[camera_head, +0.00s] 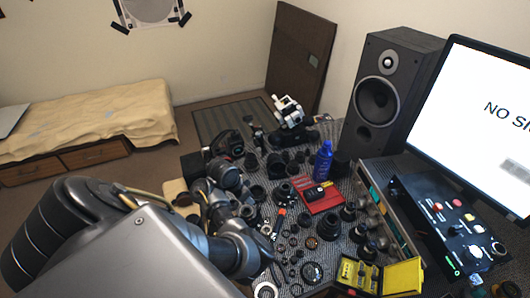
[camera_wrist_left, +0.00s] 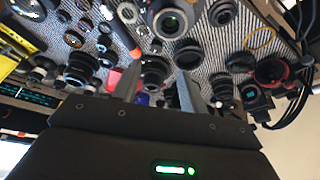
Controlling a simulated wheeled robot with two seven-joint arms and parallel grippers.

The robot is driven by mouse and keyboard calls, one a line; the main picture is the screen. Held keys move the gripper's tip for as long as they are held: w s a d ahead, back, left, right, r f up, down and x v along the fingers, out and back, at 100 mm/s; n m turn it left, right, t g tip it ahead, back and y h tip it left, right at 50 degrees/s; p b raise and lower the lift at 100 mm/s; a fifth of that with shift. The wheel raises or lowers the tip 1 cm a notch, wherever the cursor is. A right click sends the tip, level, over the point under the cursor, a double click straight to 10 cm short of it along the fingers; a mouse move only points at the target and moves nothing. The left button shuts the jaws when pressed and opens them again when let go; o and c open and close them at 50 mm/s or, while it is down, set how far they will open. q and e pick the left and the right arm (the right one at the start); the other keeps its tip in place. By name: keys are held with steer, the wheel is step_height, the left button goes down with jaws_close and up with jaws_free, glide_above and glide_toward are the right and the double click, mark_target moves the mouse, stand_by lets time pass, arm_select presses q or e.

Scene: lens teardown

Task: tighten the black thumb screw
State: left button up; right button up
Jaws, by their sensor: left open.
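I cannot pick out the black thumb screw for certain among the many small dark parts on the grey ribbed mat (camera_head: 295,262). My left gripper (camera_wrist_left: 159,74) is open in the left wrist view, with its two grey fingers apart. A dark ringed lens part (camera_wrist_left: 155,72) shows beyond the gap between the fingers. I cannot tell whether the fingers touch it. In the head view my left arm comes in from the lower left and hides part of the table. Its fingertips cannot be made out there. My right gripper is not in view.
Lens parts crowd the mat. A red tray (camera_head: 322,199), a blue bottle (camera_head: 323,160) and an open yellow case (camera_head: 403,278) stand among them. A black control box (camera_head: 440,222), a monitor (camera_head: 480,110) and a speaker (camera_head: 385,100) bound the right side. Little table is clear.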

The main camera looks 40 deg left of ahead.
mark_target(259, 206)
arm_select(q)
steer(key=x, duration=0.2)
steer(key=shift+w+d+f, duration=0.25)
steer(key=shift+d+f, duration=0.05)
steer(key=shift+w+f, duration=0.35)
steer(key=shift+f, duration=0.25)
steer(key=x, duration=0.5)
steer(key=shift+d, duration=0.1)
steer(key=shift+w+f, duration=0.25)
steer(key=shift+f, duration=0.35)
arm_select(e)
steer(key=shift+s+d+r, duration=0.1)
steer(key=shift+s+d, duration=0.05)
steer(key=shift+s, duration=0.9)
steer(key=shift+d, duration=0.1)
